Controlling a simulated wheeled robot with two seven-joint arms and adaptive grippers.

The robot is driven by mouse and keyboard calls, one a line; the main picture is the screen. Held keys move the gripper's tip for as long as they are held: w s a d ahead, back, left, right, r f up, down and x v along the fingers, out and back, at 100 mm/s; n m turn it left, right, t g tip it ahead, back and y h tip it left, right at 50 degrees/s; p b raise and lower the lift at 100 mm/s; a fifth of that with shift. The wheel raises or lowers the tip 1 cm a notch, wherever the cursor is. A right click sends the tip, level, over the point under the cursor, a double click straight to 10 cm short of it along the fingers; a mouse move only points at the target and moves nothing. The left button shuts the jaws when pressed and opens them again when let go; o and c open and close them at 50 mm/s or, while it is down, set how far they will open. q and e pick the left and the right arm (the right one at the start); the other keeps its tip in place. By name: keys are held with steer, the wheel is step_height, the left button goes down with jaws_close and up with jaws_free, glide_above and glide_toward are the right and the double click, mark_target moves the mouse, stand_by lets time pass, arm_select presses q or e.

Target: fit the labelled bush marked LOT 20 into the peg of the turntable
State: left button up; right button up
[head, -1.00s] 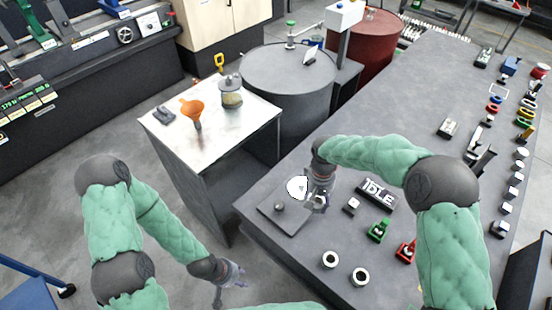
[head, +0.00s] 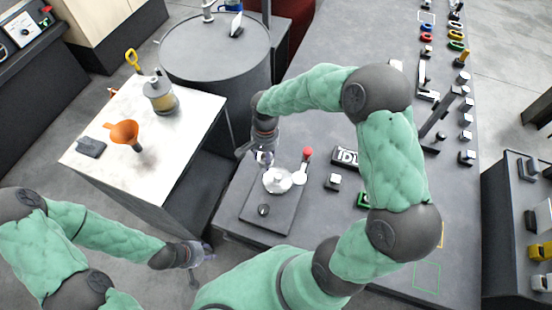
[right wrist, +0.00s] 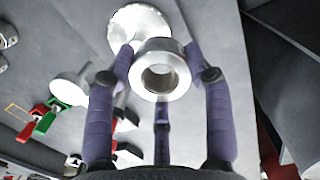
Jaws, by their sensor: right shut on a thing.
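My right gripper (head: 264,157) is at the back left of the turntable in the head view. In the right wrist view its fingers (right wrist: 160,85) are shut on a pale metal bush (right wrist: 178,82), with the bore facing the camera. No LOT 20 marking is readable on it. The turntable's silver disc (head: 277,181) sits on a dark square plate in the head view. The disc also shows beyond the bush in the right wrist view (right wrist: 138,24). I cannot make out the peg clearly. My left gripper (head: 196,254) hangs low, clear of the bench, its fingers too blurred to judge.
A red-topped lever (head: 307,155) stands beside the disc, and a dark knob (head: 264,210) is on the plate. An IDLE sign (head: 345,158) and a small block (head: 332,181) lie to the right. A side table (head: 165,150) with a funnel (head: 125,133) stands left.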

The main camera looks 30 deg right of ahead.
mark_target(278, 176)
arm_select(q)
steer(key=shift+s, duration=0.3)
arm_select(e)
steer(key=s+d+m, duration=0.1)
steer(key=m, duration=0.2)
steer(key=s+d+m, duration=0.1)
steer(key=m, duration=0.2)
steer(key=s+m+t, duration=0.1)
steer(key=s+m, duration=0.1)
steer(key=m, duration=0.1)
steer(key=shift+d, duration=0.4)
arm_select(q)
steer(key=shift+f, duration=0.15)
arm_select(e)
steer(key=shift+w+f, duration=0.1)
arm_select(q)
steer(key=shift+f+b, duration=2.55)
steer(key=shift+b, duration=0.25)
arm_select(e)
steer(key=shift+f, duration=2.9)
arm_select(q)
steer(key=shift+f+b, duration=0.35)
steer(key=shift+f+b, duration=1.6)
arm_select(e)
steer(key=shift+f, duration=1.85)
